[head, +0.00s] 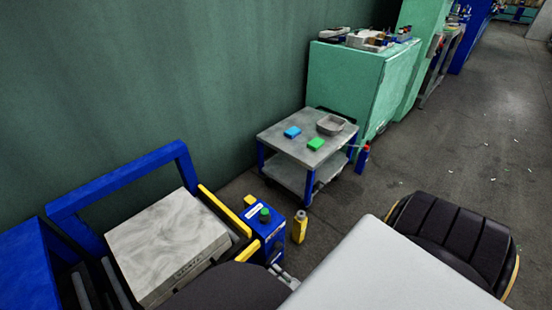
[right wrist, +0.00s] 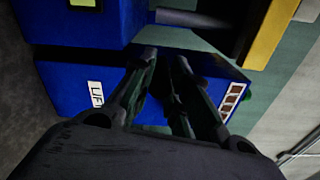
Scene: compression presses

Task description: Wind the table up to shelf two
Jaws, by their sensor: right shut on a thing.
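A heavy pale grey block with a mottled top (head: 165,235) sits low inside a blue frame (head: 125,178) with yellow edges at the left of the head view. A blue box (head: 268,222) with a white label and a green knob (head: 264,214) stands at its right side. In the right wrist view a blue box (right wrist: 70,95) has a label starting "LIF". My right gripper (head: 283,273) is low beside this box. In its wrist view its fingers (right wrist: 167,57) are shut at a dark crank handle (right wrist: 190,18), largely hidden. My left gripper is not in view.
A yellow bottle (head: 299,226) stands on the floor near the blue box. Behind is a cart (head: 285,146) with a blue block (head: 292,132), a green block (head: 316,144) and a grey tray (head: 331,123). A green cabinet (head: 345,85) stands beyond; the floor at right is open.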

